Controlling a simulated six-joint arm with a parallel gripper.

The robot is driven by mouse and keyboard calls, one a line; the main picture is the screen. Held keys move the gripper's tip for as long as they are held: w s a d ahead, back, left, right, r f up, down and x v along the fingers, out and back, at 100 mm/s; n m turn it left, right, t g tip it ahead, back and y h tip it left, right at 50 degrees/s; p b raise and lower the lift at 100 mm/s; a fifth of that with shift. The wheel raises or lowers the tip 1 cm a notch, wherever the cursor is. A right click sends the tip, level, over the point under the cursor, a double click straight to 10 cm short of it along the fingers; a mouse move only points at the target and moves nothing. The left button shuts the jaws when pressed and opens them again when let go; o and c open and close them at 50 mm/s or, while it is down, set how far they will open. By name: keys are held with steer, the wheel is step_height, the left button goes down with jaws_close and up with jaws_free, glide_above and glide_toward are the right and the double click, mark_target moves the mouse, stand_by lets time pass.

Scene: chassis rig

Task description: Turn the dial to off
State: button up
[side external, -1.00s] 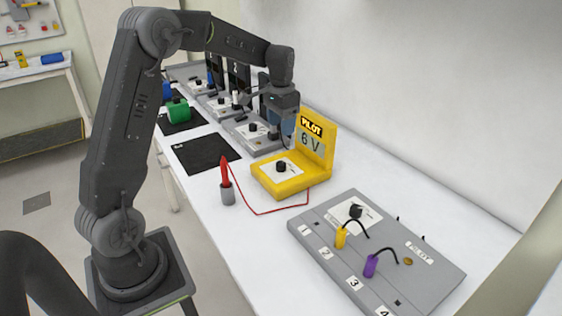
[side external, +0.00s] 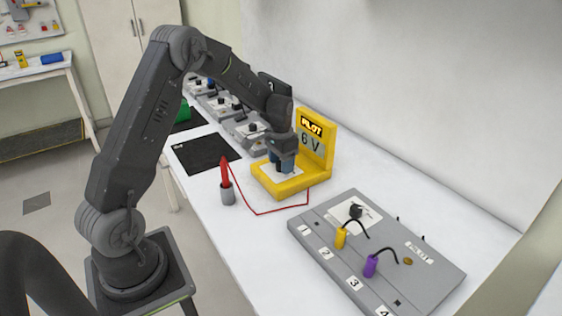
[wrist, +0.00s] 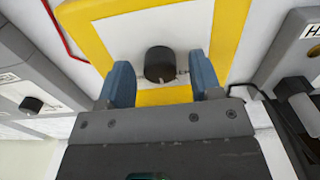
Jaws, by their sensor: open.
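The yellow PILOT unit (side external: 318,165), with a "6 V" sign on its upright back, stands on the bench. Its black dial (wrist: 160,64) sits on a white plate (wrist: 140,32) in the wrist view; in the side view my gripper hides it. My gripper (side external: 282,168) is over the unit's base, pointing down. In the wrist view its two blue fingers (wrist: 163,80) are apart, one on each side of the dial, with gaps to it. Nothing is held. I cannot tell how low the fingertips are relative to the dial, and the dial's pointer mark is not clear.
A red probe stands in a grey holder (side external: 227,194), its red wire (side external: 262,213) running to the yellow unit. A grey panel (side external: 430,275) with yellow and purple plugs lies at front right. Grey units (side external: 240,128) with dials line the bench behind. A black mat (side external: 206,153) lies left.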

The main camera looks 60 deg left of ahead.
steer(key=c, duration=0.9)
steer(key=shift+c, duration=0.2)
steer(key=shift+n, duration=0.3)
steer(key=n, duration=0.4)
steer(key=shift+n, duration=2)
steer(key=o, duration=0.9)
